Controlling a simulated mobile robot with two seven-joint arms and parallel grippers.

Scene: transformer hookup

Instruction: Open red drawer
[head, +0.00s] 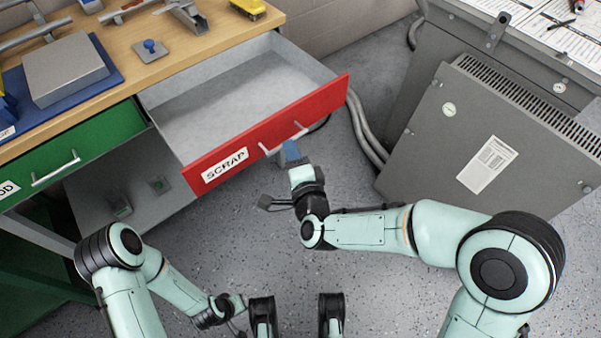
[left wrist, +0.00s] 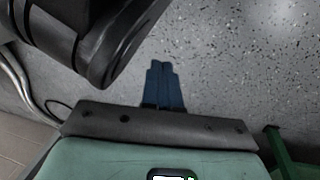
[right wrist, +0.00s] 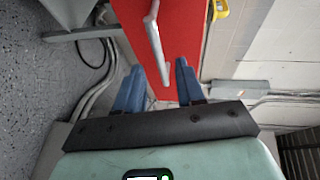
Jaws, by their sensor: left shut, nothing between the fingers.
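The red drawer (head: 265,136), labelled SCRAP, stands pulled well out of the wooden-topped bench, and its grey inside looks empty. Its pale bar handle (head: 283,140) is on the red front; the handle also shows in the right wrist view (right wrist: 155,42). My right gripper (head: 291,150) is just in front of the handle. In the right wrist view its blue fingers (right wrist: 159,67) are apart, with the lower end of the handle between or just beyond them; contact cannot be told. My left gripper (left wrist: 163,85) is shut and empty, low over the floor.
A green drawer (head: 75,160) is shut at the left, with an open shelf below. A grey cabinet (head: 470,140) stands at the right, with cables (head: 362,130) between it and the drawer. The bench top (head: 190,50) carries a grey block and other parts. Speckled floor lies clear in front.

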